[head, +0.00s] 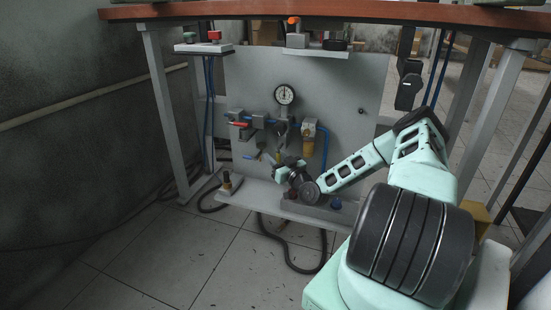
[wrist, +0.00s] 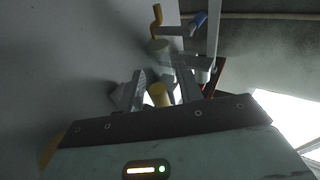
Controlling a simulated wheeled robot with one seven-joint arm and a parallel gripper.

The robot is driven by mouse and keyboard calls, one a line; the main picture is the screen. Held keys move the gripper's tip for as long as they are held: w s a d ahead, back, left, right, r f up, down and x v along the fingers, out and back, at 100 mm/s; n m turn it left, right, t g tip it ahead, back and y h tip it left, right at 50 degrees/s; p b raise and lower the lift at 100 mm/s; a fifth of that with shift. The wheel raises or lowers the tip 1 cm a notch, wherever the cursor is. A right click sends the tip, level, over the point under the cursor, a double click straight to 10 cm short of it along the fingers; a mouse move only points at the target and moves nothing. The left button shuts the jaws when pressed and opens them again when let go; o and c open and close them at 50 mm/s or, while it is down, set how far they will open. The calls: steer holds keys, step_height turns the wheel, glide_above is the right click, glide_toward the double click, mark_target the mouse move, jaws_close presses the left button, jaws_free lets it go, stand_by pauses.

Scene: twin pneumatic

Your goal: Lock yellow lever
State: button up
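A grey upright panel (head: 350,100) carries the pneumatic parts. My gripper (head: 284,163) is at the lower middle of the panel, in front of the fittings. A small yellow part (head: 278,157), perhaps the yellow lever, shows beside its fingertips and is partly hidden. In the wrist view my gripper (wrist: 160,92) has its two grey fingers apart. A yellow rounded piece (wrist: 158,95) shows between them, with a visible gap at the sides; I cannot tell whether they touch it. A bent yellow piece (wrist: 157,15) stands farther off, beyond the fingertips.
A red-handled valve (head: 239,124) is left of the gauge (head: 284,94). A brass-coloured unit (head: 308,146) is close right of my gripper. A blue-ended part (wrist: 198,20) shows in the wrist view. A wooden tabletop (head: 200,10) overhangs; a grey ledge (head: 250,193) lies below.

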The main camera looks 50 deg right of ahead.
steer(key=shift+s, duration=0.1)
steer(key=p+v, duration=0.5)
steer(key=v, duration=1.2)
steer(key=shift+s+a+f, duration=0.1)
steer(key=shift+s+f, duration=0.05)
